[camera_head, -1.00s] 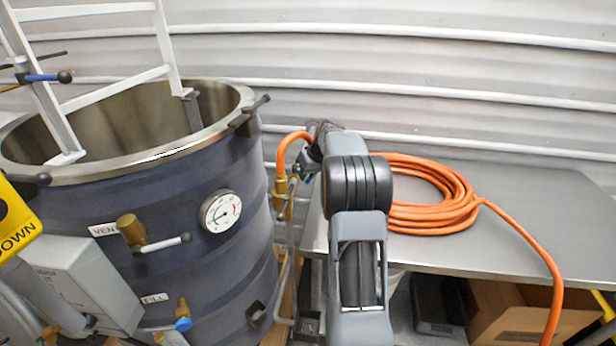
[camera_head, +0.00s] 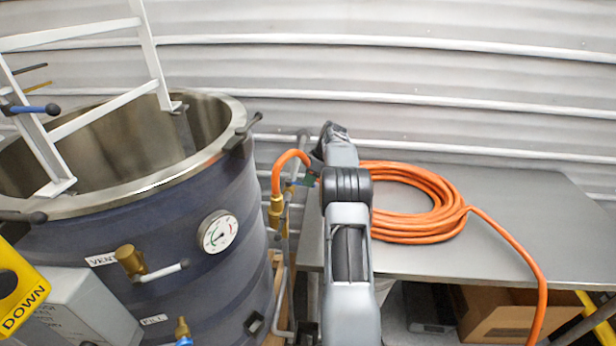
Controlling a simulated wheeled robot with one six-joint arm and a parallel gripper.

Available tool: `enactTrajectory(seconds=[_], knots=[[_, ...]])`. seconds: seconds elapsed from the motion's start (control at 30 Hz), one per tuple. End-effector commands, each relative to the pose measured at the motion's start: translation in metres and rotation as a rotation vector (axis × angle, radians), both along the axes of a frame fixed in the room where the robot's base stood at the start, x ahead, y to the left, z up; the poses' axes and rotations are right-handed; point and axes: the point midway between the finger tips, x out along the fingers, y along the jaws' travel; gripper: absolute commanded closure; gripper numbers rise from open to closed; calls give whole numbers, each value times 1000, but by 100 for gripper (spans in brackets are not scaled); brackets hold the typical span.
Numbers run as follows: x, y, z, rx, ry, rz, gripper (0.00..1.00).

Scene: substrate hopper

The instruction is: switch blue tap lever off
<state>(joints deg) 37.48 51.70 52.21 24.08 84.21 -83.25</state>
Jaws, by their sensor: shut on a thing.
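A standpipe tap (camera_head: 277,208) with a brass fitting and an orange hose end stands between the dark blue vat and the steel table. My gripper (camera_head: 308,175) is at this tap, at the far end of my arm, and is shut. A small part of the tap, seemingly its lever, is between the fingers. Another blue lever (camera_head: 32,109) with a black knob is at the far left. A blue piece (camera_head: 184,341) shows under the brass FILL valve at the bottom edge.
The vat (camera_head: 160,230) carries a gauge (camera_head: 218,231) and a VENT valve (camera_head: 131,262) with a white-handled lever. A coiled orange hose (camera_head: 430,225) lies on the steel table (camera_head: 520,220), whose right side is clear. Cardboard (camera_head: 510,315) is beneath.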

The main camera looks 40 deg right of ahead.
Motion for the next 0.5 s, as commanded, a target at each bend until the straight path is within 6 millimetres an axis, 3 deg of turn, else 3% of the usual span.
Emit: enactTrajectory(seconds=[0.5], knots=[[2, -4, 0, -3, 0, 76, 100]])
